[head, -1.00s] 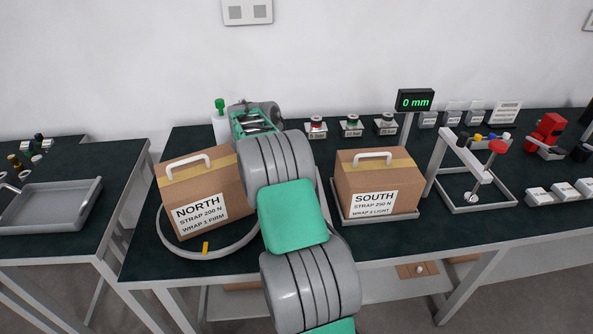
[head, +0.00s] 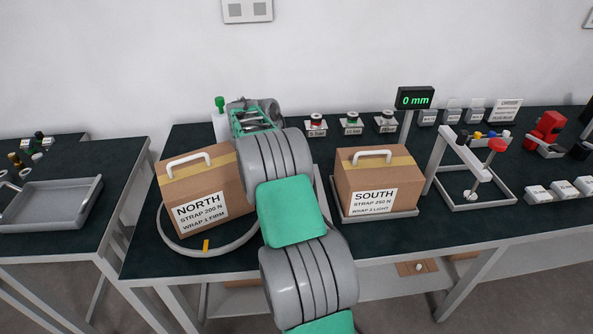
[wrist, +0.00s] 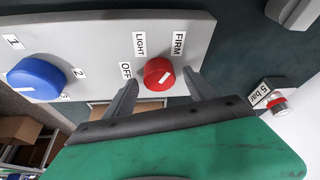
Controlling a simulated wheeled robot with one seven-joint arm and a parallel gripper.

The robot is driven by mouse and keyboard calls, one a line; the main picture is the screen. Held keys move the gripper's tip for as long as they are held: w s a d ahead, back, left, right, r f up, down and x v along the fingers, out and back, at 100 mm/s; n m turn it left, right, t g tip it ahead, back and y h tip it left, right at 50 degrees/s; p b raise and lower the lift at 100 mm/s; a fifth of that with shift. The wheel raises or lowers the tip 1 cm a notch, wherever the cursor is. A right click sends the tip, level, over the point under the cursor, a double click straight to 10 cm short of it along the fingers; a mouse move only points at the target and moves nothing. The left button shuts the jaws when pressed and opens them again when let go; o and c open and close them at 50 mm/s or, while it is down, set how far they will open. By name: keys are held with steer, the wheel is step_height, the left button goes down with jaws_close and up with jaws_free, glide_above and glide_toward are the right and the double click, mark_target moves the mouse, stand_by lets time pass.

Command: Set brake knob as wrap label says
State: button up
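The red knob (wrist: 158,74) sits on a grey panel (wrist: 95,35) in the wrist view, with OFF, LIGHT and FIRM labels around it. Its white mark slants toward the upper right; I cannot tell exactly which label it meets. My gripper (wrist: 161,78) is open, one finger on each side of the knob, with gaps showing. A blue knob (wrist: 38,78) with numbers 1, 2, 3 is on the same panel. In the head view, the NORTH box (head: 226,171) reads WRAP 1 FIRM. The SOUTH box (head: 341,197) reads WRAP 3 LIGHT.
A 5 bar button (wrist: 278,106) stands right of my gripper in the wrist view. Further buttons (head: 352,122) line the bench back. A grey ring (head: 170,235) curves around the NORTH box. A stand with levers (head: 440,150) is at right.

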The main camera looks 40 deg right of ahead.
steer(key=p+v, duration=0.1)
steer(key=v, duration=0.6)
steer(key=shift+r, duration=0.4)
